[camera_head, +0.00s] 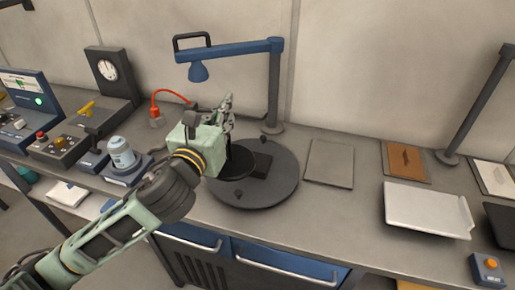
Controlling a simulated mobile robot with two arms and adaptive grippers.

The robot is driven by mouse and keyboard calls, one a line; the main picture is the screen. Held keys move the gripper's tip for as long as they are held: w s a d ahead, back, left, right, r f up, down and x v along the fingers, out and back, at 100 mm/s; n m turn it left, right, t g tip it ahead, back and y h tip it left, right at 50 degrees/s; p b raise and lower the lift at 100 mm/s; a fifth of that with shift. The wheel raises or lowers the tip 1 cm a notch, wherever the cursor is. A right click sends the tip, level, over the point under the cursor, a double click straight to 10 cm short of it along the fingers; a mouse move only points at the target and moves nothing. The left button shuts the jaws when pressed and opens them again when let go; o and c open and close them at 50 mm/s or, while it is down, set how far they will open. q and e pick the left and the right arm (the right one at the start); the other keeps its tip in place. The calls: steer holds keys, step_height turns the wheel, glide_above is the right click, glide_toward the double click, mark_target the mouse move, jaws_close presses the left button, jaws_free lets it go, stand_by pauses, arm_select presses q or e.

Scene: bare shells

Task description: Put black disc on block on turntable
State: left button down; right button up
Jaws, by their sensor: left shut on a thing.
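The turntable (278,195) is a wide dark grey round plate on the workbench, in the middle of the head view. A dark block (263,166) stands on it. The black disc (238,163) shows just left of the block, partly hidden behind my gripper and wrist. My left gripper (228,120) is over the turntable's left side, shut on the black disc. The fingertips are small and partly hidden, so the exact grip and whether the disc touches the block cannot be told. My right gripper is not in view.
A blue lamp (235,49) arches behind the turntable on a post. A grey flat plate (330,163) lies to the right, then a white tray (427,211). A jar on a scale (122,153) and control boxes (58,145) stand to the left.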

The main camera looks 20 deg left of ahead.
arm_select(q)
steer(key=shift+w+a+r, duration=0.1)
steer(key=shift+w+r, duration=0.55)
steer(key=shift+w, duration=0.1)
steer(key=w+d+f+p, duration=0.1)
steer(key=w+d+f, duration=0.1)
steer(key=w+f, duration=0.8)
steer(key=shift+w+d+f+p, duration=0.2)
steer(key=shift+w+f+p, duration=0.1)
steer(key=shift+w, duration=0.05)
steer(key=c, duration=2)
jaws_free()
steer(key=shift+o, duration=0.4)
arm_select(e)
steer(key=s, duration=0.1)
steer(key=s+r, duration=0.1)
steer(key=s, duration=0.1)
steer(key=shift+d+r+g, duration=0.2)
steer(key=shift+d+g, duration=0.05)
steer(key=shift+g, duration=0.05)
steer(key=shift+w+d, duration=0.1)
